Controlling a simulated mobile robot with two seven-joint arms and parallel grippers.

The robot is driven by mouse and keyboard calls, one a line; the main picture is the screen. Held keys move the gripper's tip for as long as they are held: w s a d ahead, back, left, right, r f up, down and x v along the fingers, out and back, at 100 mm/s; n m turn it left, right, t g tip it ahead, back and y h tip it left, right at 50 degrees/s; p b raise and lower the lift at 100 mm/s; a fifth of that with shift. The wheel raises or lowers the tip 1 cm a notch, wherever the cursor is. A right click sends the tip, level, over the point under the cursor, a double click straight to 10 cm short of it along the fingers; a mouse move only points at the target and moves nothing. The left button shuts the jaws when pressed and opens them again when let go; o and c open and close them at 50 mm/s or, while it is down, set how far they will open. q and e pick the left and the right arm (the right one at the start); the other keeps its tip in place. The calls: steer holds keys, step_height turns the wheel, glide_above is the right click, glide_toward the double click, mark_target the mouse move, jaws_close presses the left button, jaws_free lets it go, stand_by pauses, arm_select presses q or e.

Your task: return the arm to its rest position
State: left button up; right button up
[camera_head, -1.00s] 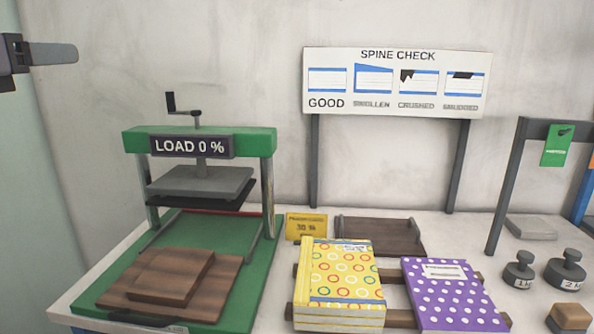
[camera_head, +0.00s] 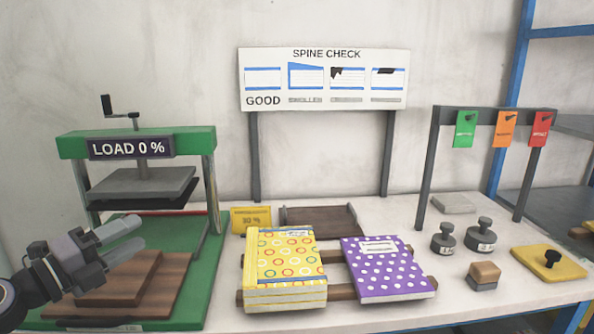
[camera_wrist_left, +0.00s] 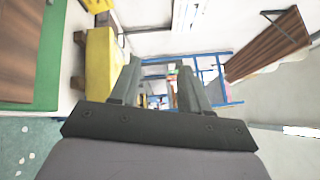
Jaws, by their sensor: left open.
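My left gripper (camera_head: 138,232) comes in from the left edge in the head view, in front of the green press (camera_head: 175,145). It is open with nothing between its fingers, and it hides part of the stacked wooden boards (camera_head: 122,280). In the left wrist view my left gripper (camera_wrist_left: 158,72) shows two spread fingers with clear space between them. The yellow book with rings (camera_head: 285,262) and the purple dotted book (camera_head: 385,268) lie side by side on wooden strips, to the right of the gripper. My right gripper is not in view.
The press reads LOAD 0 %, its plate raised above the boards. A yellow card (camera_head: 250,218) and brown tray (camera_head: 320,221) stand behind the books. Weights (camera_head: 481,236), a wooden block (camera_head: 483,273) and a tag rack (camera_head: 430,165) stand right.

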arm_select(q)
steer(key=s+d+f+n+y, duration=0.2)
steer(key=f+n, duration=0.3)
steer(key=f, duration=0.2)
steer(key=s+d+f+n+y, duration=0.1)
steer(key=s+f+n, duration=0.1)
steer(key=f+n, duration=0.4)
steer(key=s+d+f+n+g+y, duration=0.1)
steer(key=s+d+f+n+g, duration=0.1)
steer(key=s+f, duration=0.4)
steer(key=s+d+f+n+g+y, duration=0.1)
steer(key=s+d+f+n, duration=0.3)
steer(key=f, duration=0.5)
steer(key=s+d+f+n+g+y, duration=0.2)
steer(key=s+d+f+n+g, duration=0.1)
steer(key=s+f+n, duration=0.4)
steer(key=shift+s+d+f+n, duration=0.3)
steer(key=shift+s+d+f, duration=0.25)
steer(key=shift+s+f, duration=0.4)
